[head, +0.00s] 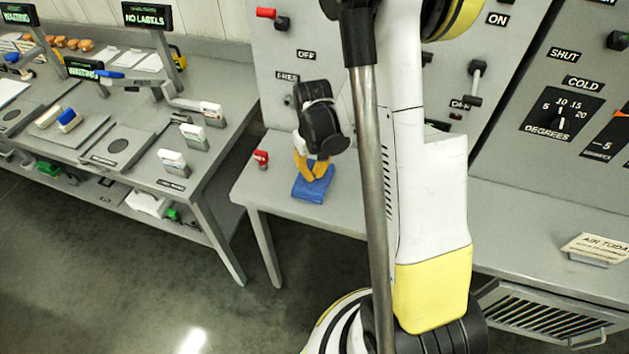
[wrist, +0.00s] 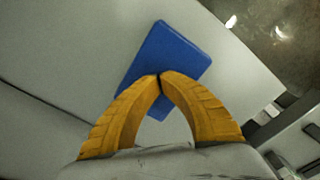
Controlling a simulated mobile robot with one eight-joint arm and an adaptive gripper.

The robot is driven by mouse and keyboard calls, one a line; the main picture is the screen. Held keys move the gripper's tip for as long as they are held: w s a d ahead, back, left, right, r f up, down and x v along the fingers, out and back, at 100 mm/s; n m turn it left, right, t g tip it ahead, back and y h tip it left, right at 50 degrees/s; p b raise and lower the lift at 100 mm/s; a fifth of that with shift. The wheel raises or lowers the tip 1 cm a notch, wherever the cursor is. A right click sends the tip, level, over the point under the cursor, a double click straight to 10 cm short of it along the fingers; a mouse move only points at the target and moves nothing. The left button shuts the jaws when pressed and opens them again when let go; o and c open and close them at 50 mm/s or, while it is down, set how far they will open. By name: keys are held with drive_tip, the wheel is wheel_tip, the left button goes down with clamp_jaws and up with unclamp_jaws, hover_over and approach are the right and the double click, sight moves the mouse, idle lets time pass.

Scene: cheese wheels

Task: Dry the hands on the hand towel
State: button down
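The hand towel, a flat blue rectangle (head: 310,191), lies on the grey table (head: 285,205) near its left front corner. It also shows in the wrist view (wrist: 168,48) under my fingertips. My gripper (head: 317,177) points down at the towel. Its two yellow fingers arch inward, and their tips meet in the wrist view (wrist: 160,77) over the middle of the towel. No fold of towel shows between the tips. I cannot tell whether they touch the cloth or hover just above it.
A small red-topped item (head: 261,159) stands left of the towel. A panel with switches rises behind the table. At left, a grey bench (head: 228,110) holds scales, small cartons (head: 172,163) and signs, with a gap between bench and table. A paper sign (head: 597,247) stands at right.

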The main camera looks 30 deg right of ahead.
drive_tip(key=shift+w+d, duration=0.1)
drive_tip(key=shift+w, duration=0.55)
drive_tip(key=shift+s+b, duration=0.35)
drive_tip(key=shift+s, duration=0.45)
drive_tip(key=shift+r, duration=0.1)
drive_tip(key=shift+r+p, duration=2.7)
drive_tip(key=shift+r, duration=1.2)
